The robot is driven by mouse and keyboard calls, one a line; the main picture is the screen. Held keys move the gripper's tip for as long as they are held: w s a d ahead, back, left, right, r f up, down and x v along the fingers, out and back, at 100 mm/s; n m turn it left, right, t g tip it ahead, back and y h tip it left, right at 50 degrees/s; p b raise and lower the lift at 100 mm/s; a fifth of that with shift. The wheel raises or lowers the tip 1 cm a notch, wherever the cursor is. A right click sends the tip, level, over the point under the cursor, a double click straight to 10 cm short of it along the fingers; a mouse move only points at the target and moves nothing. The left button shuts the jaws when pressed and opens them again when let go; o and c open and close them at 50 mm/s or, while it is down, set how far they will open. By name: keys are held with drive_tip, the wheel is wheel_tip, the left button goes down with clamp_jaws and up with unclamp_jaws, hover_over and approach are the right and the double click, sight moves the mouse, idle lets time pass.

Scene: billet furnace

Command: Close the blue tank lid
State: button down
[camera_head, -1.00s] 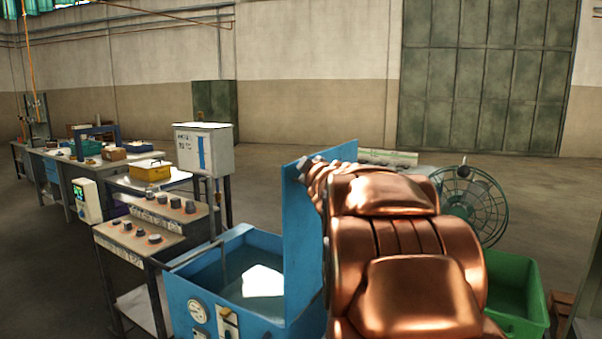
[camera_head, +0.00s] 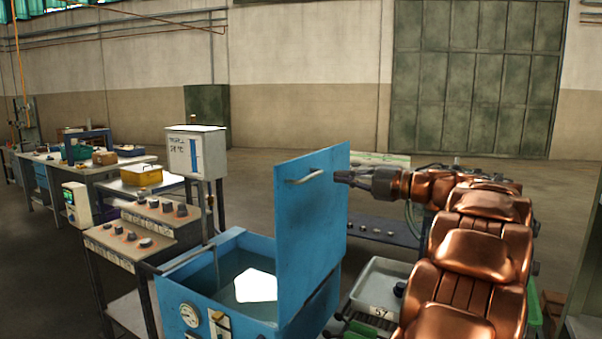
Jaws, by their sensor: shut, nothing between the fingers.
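The blue tank (camera_head: 235,322) stands low in the middle of the view, with liquid and a bright patch of reflection inside. Its blue lid (camera_head: 312,235) stands raised, about upright, along the tank's right side. A light handle (camera_head: 304,177) sits near the top of the lid's face toward the tank. My gripper (camera_head: 340,177) is shut and empty. It points left at the upper right part of the lid, on the side away from the open tank. I cannot tell whether its tips touch the lid.
A control desk with knobs (camera_head: 130,235) and a grey-white box (camera_head: 196,150) stand left of the tank. A light tray marked 57 (camera_head: 385,285) is right of the lid, near my arm. A long workbench (camera_head: 95,165) runs at far left. Open floor lies behind.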

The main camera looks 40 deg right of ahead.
sight(284, 169)
drive_tip(key=p+x, duration=0.3)
drive_tip(key=x, duration=0.9)
drive_tip(key=shift+w+a+r, duration=0.1)
drive_tip(key=shift+p+x, duration=0.35)
drive_tip(key=shift+x, duration=0.4)
drive_tip(key=shift+w, duration=0.1)
